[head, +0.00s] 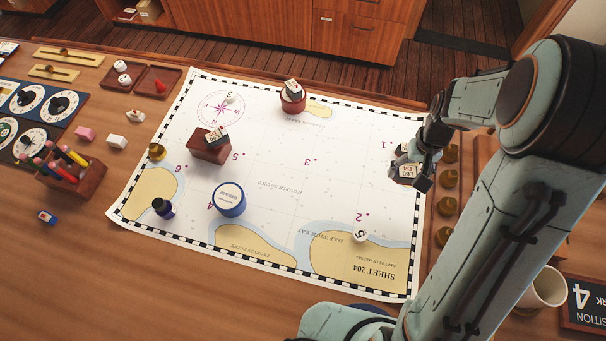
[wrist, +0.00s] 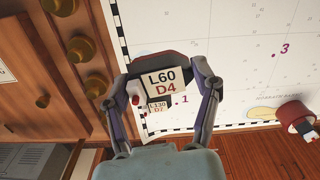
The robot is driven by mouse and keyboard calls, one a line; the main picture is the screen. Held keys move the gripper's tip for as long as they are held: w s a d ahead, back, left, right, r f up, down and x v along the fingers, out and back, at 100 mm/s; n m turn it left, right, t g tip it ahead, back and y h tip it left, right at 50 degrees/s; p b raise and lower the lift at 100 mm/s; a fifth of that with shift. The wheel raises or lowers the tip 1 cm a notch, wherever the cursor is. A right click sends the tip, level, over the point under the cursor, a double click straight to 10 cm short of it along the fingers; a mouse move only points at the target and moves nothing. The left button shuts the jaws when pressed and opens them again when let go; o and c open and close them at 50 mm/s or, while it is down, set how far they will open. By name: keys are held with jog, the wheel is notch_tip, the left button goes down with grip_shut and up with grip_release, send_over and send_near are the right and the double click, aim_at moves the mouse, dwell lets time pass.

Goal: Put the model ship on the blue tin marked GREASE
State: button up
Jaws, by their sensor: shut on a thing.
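My gripper (head: 415,168) is at the right edge of the chart, near the number 1. Its fingers are shut on the model ship, whose white card (wrist: 163,82) reads L60 D4. The ship's card also shows in the head view (head: 407,171); the fingers hide much of the ship. A dark red shape (wrist: 165,59) shows just beyond the card; I cannot tell whether the ship touches it. The blue tin (head: 231,208) stands on the chart, left of centre, well away from my gripper. Its white lid label is too small to read, and its top is clear.
A red tin (head: 292,105) at the back and a brown block (head: 206,153) each bear a carded piece. A dark bottle (head: 163,208), a brass piece (head: 156,151) and a white round piece (head: 361,235) stand on the chart. Brass knobs (head: 448,179) line the right. The chart's middle is clear.

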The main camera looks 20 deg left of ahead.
jog(key=s+a+r+n, duration=0.4)
jog(key=s+a+n, duration=0.45)
jog(key=a, duration=0.35)
jog(key=s+a+r+n, duration=0.4)
jog(key=s+a+n, duration=0.4)
jog(key=s+a, duration=0.3)
send_over(229, 197)
jog(key=f, duration=0.8)
jog(key=shift+s+d+f, duration=0.2)
jog(key=shift+d+f, duration=0.15)
jog(key=shift+f, duration=0.05)
jog(key=shift+w+a+f, duration=0.15)
jog(key=shift+f, duration=0.15)
jog(key=shift+w+a+f, duration=0.1)
jog(key=shift+a+f, duration=0.05)
jog(key=shift+f, duration=1.55)
jog(key=shift+f, duration=0.2)
jog(key=o, duration=1)
jog(key=shift+o, duration=0.2)
